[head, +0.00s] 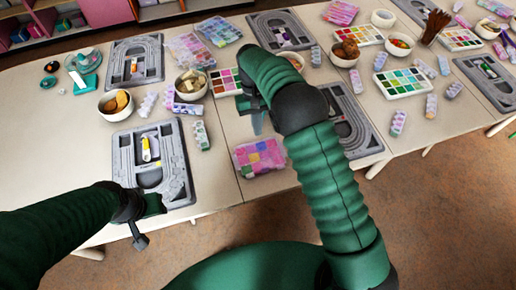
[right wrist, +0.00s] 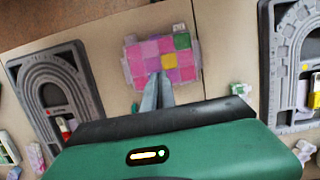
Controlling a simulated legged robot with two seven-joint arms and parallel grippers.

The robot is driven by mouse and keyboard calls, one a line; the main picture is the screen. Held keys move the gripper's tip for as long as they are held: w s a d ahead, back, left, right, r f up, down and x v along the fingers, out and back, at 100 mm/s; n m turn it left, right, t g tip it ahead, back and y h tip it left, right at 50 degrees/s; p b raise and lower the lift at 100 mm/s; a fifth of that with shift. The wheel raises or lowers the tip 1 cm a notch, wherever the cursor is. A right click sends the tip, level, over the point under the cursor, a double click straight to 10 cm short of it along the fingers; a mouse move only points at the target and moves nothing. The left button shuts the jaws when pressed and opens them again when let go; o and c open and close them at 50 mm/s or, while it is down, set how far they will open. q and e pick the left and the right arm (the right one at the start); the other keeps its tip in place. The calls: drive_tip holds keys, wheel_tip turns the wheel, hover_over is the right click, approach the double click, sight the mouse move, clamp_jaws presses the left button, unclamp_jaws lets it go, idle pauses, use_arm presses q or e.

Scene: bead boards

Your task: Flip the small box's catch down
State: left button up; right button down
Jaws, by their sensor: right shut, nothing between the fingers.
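The small box (head: 259,157) is a flat clear case with pink, purple, green and yellow compartments, lying on the table near its front edge. In the right wrist view the box (right wrist: 150,52) lies beyond my fingertips, with a pale tab (right wrist: 178,28) on its far edge; whether that tab is the catch or its position I cannot tell. My right gripper (head: 257,122) is shut and empty, above the table behind the box in the head view. In the wrist view its fingertips (right wrist: 159,76) overlap the box's near edge; contact is unclear. My left gripper (head: 140,232) hangs by the table's front edge, its jaws unclear.
A grey bead board (head: 180,185) lies left of the box, and another (head: 362,140) lies right, partly behind my right arm. Bowls (head: 116,105), paint palettes (head: 400,82) and small bead packs (head: 201,135) crowd the table. Bare table lies left of the box.

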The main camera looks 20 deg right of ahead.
sight(264, 167)
drive_tip(key=x, duration=1)
drive_tip(key=shift+s+a, duration=0.1)
drive_tip(key=shift+s, duration=0.1)
drive_tip(key=s, duration=0.1)
drive_tip(key=s+p, duration=0.1)
drive_tip(key=s, duration=0.1)
drive_tip(key=shift+s+d, duration=0.1)
drive_tip(key=shift+d, duration=0.15)
drive_tip(key=shift+s, duration=0.35)
use_arm(q)
drive_tip(key=shift+v, duration=0.85)
drive_tip(key=shift+d+f, duration=0.1)
use_arm(e)
drive_tip(key=shift+w+a+f, duration=0.1)
use_arm(q)
drive_tip(key=shift+s+p, duration=0.15)
drive_tip(key=shift+p, duration=0.15)
use_arm(e)
drive_tip(key=shift+s+t, duration=0.25)
drive_tip(key=shift+t, duration=0.05)
use_arm(q)
drive_tip(key=shift+s+r, duration=0.2)
drive_tip(key=shift+s, duration=0.1)
use_arm(e)
drive_tip(key=shift+s+r+t, duration=0.2)
drive_tip(key=shift+s+t, duration=0.1)
drive_tip(key=shift+t, duration=0.3)
